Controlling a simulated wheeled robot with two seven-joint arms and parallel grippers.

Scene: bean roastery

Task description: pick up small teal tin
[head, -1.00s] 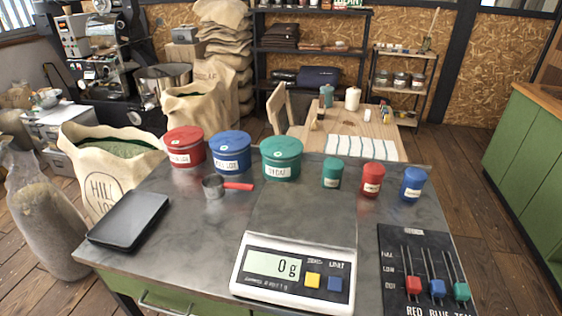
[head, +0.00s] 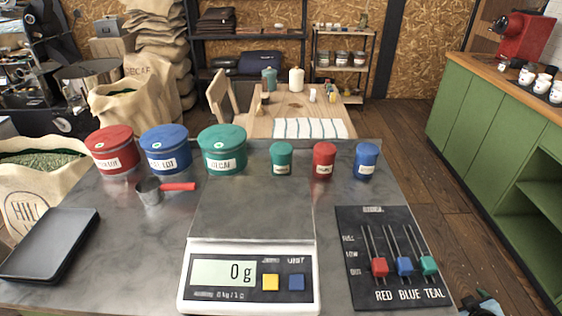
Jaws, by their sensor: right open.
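The small teal tin (head: 281,158) stands upright on the grey worktop, behind the scale and left of the small red tin (head: 324,160). It has a white label on its front. The small blue tin (head: 367,161) stands at the right end of that row. My right gripper (head: 484,305) shows only in part at the bottom right edge, beyond the worktop's right side and well away from the teal tin. It is open, and I see nothing in it. My left gripper is out of view.
Large red (head: 113,151), blue (head: 165,149) and teal (head: 222,149) tins stand left of the small tins. A scoop (head: 150,192) with a red handle, a black tray (head: 48,245), the scale (head: 250,275) reading 0 g and a slider panel (head: 390,258) occupy the worktop (head: 345,190).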

